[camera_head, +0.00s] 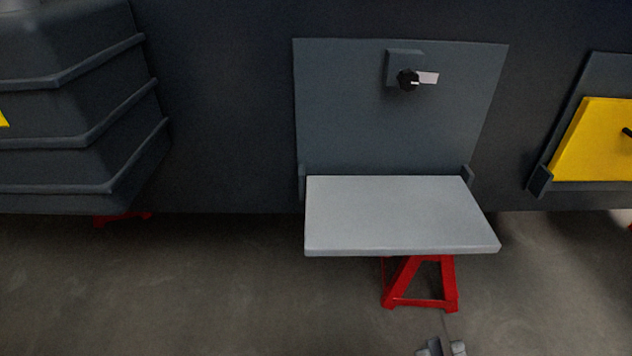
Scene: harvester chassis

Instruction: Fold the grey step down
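The grey step (400,215) is a light grey flat panel. It lies folded out, roughly level, at the foot of a dark grey back plate (390,125), held between two small side brackets. On the plate above is a black knob (408,80) with a light tab pointing right. My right gripper (443,348) shows only as grey tips at the bottom edge, below and apart from the step. Its opening cannot be made out. My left gripper is not in view.
A red stand (422,284) is on the floor under the step. A yellow panel (592,142) in a dark frame is at the right. A ribbed dark housing (80,110) juts out at the left. The concrete floor (190,300) at lower left is clear.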

